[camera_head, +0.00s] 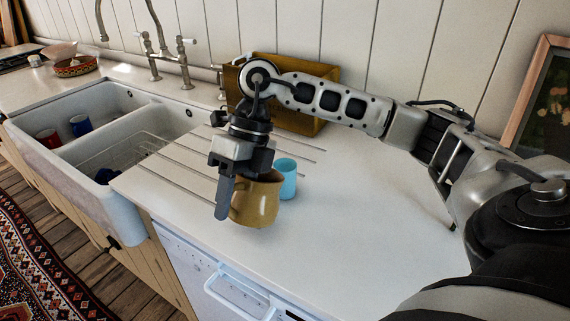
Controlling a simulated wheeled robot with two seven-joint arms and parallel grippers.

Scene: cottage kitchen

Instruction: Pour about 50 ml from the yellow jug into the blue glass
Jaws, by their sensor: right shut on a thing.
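The yellow jug (262,204) is a mustard-coloured pitcher over the white counter, near its front edge. It looks about upright. My right gripper (226,192) is shut on the jug at its left side; the fingers hide part of the jug there. Whether the jug's base touches the counter is hard to tell. The light blue glass (287,179) stands upright on the counter just behind and right of the jug, partly hidden by it. The liquid level in either cannot be seen. My left gripper is not in view.
A double white sink (150,114) lies to the left, with red and blue cups (80,125) and a wire rack inside. A wooden box (318,72) stands against the wall behind my right arm. A patterned bowl (75,66) sits at the back left. The counter right of the glass is clear.

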